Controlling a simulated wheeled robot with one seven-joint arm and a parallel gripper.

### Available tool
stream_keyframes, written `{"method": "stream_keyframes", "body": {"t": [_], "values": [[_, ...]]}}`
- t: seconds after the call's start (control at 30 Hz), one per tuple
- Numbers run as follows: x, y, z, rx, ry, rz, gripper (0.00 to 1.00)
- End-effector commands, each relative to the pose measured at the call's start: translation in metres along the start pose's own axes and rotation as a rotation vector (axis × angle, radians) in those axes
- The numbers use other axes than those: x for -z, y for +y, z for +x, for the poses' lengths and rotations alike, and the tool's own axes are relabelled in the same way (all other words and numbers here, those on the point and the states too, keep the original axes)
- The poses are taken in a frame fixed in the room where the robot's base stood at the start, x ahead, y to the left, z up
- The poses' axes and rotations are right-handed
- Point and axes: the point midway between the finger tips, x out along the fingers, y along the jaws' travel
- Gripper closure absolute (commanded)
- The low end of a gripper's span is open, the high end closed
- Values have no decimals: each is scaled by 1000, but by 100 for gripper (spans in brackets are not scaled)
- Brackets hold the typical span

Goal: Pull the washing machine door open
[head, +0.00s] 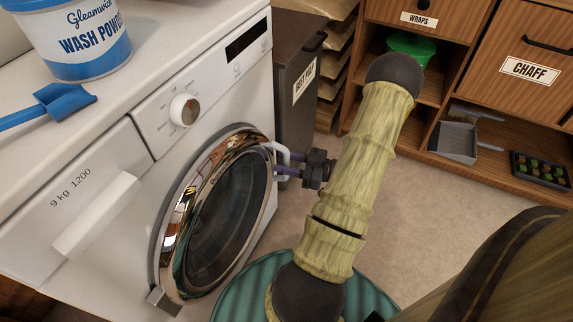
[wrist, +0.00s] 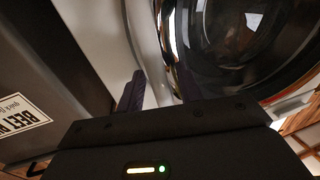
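The white washing machine (head: 255,72) stands at the left in the head view. Its round door (head: 232,205) has a chrome rim and dark glass; it looks closed or nearly so. The door also fills the upper right of the wrist view (wrist: 235,35). My gripper (head: 274,161) is at the door's right edge, by a pale piece that may be the handle. In the wrist view its two dark purple fingers (wrist: 158,90) are apart, the right one in front of the chrome rim. I cannot tell whether anything is gripped between them.
A dark labelled bin (head: 297,95) stands close to the right of the machine. A wooden cabinet (head: 480,60) with a dustpan (head: 455,142) is at the back right. A wash powder tub (head: 75,45) and blue scoop (head: 62,103) sit on top. Floor right of my arm is clear.

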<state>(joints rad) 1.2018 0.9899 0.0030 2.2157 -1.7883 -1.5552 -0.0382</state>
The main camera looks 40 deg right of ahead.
Motion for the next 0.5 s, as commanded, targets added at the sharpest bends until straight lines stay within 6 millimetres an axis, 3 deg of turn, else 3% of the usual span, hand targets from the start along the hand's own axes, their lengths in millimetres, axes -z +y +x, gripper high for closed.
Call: {"method": "stream_keyframes", "body": {"t": [0.23, 0.4, 0.5], "values": [[0, 0, 1, 0, 0, 0, 64], [0, 0, 0, 0, 0, 0, 97], [0, 0, 0, 0, 0, 0, 100]]}}
